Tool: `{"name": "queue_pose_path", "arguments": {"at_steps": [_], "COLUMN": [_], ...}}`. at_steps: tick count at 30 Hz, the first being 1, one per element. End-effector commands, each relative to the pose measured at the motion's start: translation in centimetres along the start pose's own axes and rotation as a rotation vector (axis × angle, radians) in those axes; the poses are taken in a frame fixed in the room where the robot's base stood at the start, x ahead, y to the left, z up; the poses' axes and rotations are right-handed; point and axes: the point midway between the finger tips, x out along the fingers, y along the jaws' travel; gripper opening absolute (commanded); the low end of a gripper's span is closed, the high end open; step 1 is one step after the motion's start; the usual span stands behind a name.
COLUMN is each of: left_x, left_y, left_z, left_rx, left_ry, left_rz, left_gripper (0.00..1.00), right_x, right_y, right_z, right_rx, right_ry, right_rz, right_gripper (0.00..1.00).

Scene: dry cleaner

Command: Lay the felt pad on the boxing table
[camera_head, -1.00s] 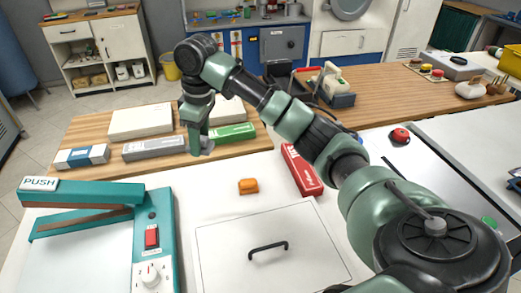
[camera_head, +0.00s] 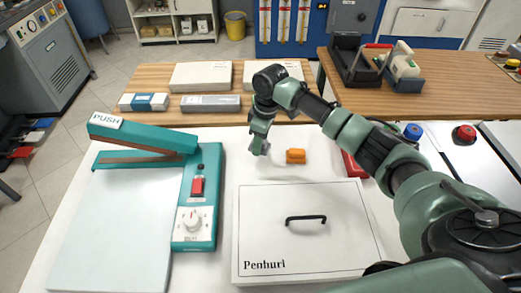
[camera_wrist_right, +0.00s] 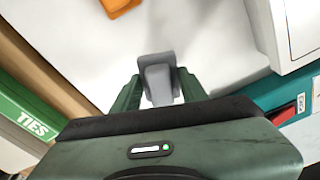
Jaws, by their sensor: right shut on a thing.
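My right gripper (camera_head: 262,147) is over the back part of the white table (camera_head: 190,130), just left of a small orange block (camera_head: 295,156). In the right wrist view, my right gripper (camera_wrist_right: 158,88) is shut on a small grey piece (camera_wrist_right: 158,72), which looks like the felt pad. The grey piece (camera_head: 274,152) shows beside the fingertips in the head view. I cannot tell whether it touches the table. The frames do not make clear which table is the boxing table. My left gripper is out of view.
A teal press (camera_head: 170,150) stands on the left and a white lidded box (camera_head: 300,245) marked "Penhuri" in front. Behind is a wooden table (camera_head: 170,80) with several flat boxes. A red box (camera_head: 353,165) lies partly behind my right arm.

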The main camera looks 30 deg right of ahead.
Motion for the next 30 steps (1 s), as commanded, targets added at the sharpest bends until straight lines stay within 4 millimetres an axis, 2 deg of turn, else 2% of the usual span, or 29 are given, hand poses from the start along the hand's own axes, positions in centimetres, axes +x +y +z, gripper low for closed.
{"name": "queue_pose_path", "arguments": {"at_steps": [6, 8, 21, 22, 23, 24, 30], "left_x": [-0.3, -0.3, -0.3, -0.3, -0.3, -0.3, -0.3], "left_y": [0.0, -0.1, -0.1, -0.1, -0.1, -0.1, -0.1], "left_z": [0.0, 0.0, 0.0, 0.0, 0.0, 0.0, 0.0], "left_rx": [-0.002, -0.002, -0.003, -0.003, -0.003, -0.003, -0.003], "left_ry": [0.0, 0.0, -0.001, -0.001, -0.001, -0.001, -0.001], "left_rz": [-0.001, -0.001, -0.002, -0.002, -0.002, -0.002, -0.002], "left_gripper": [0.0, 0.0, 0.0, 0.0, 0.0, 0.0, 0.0], "right_x": [3.2, 3.8, 4.4, 4.3, 4.3, 4.3, 4.3], "right_y": [-0.1, -0.1, -0.1, -0.1, -0.1, -0.1, -0.1], "right_z": [0.5, 0.5, 0.6, 0.6, 0.6, 0.6, 0.6], "right_rx": [0.001, 0.0, 0.001, 0.0, 0.0, 0.0, 0.0], "right_ry": [-0.004, -0.002, -0.002, -0.001, -0.001, -0.002, -0.002], "right_rz": [-0.003, -0.002, -0.002, -0.001, -0.001, -0.001, -0.001], "right_gripper": [0.05, 0.05, 0.05, 0.51, 0.59, 0.65, 0.65]}}
